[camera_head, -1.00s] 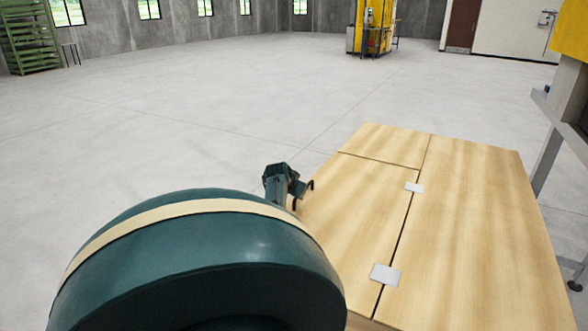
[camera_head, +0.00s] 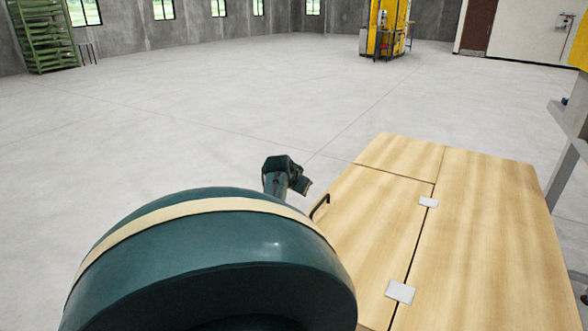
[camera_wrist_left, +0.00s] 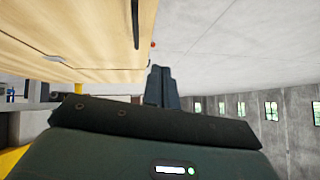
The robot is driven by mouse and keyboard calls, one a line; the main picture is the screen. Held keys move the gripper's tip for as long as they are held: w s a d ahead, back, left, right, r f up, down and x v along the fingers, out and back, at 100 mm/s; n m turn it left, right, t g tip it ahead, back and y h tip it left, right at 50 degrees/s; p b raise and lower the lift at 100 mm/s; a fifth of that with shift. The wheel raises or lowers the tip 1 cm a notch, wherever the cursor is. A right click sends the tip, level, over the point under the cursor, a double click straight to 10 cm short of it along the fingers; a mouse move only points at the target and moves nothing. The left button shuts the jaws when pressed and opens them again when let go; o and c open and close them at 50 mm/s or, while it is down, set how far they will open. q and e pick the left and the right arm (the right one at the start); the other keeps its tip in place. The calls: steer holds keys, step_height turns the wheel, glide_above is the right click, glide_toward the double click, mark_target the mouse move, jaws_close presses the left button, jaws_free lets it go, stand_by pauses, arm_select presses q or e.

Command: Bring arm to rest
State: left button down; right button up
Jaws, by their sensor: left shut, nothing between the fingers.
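My left arm (camera_head: 280,175) is dark teal and comes in from the lower left in the head view, its big rounded link filling the lower left. The wrist end stands just left of a wooden crate (camera_head: 490,230), apart from the crate's black handle (camera_head: 320,206). In the left wrist view, my left gripper (camera_wrist_left: 161,70) has its two dark fingers together, with nothing between them. The wooden surface (camera_wrist_left: 75,30) lies above and to the left of the fingers in that view. My right gripper is in neither view.
The crate lid has metal hinges (camera_head: 400,291) along a seam. A metal frame (camera_head: 572,125) stands beyond the crate's right side. A yellow machine (camera_head: 384,30) and green shelving (camera_head: 40,35) are far off. The grey floor to the left is widely clear.

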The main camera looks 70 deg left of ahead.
arm_select(q)
steer(key=w+d+f+m+h, duration=0.1)
steer(key=d+f+m, duration=0.1)
steer(key=d, duration=0.8)
steer(key=w+d+f+m+g+h, duration=0.1)
steer(key=d+f, duration=0.3)
steer(key=d, duration=0.6)
steer(key=d+f+m, duration=0.3)
steer(key=d, duration=0.7)
steer(key=shift+w+m+g+h, duration=0.3)
steer(key=shift+w+m+h, duration=0.1)
steer(key=s+d+r+m+h, duration=0.15)
steer(key=s+d, duration=0.35)
steer(key=d, duration=0.9)
steer(key=s+d+m+h, duration=0.1)
steer(key=s+d+h, duration=0.3)
steer(key=d, duration=0.9)
steer(key=w+d+f+t+h+p, duration=0.2)
steer(key=w+d+f+t+p, duration=0.1)
steer(key=w+d+t, duration=0.2)
steer(key=shift+d+f+m+t, duration=0.4)
steer(key=shift+d+t, duration=0.3)
steer(key=shift+d, duration=0.3)
steer(key=shift+s, duration=0.1)
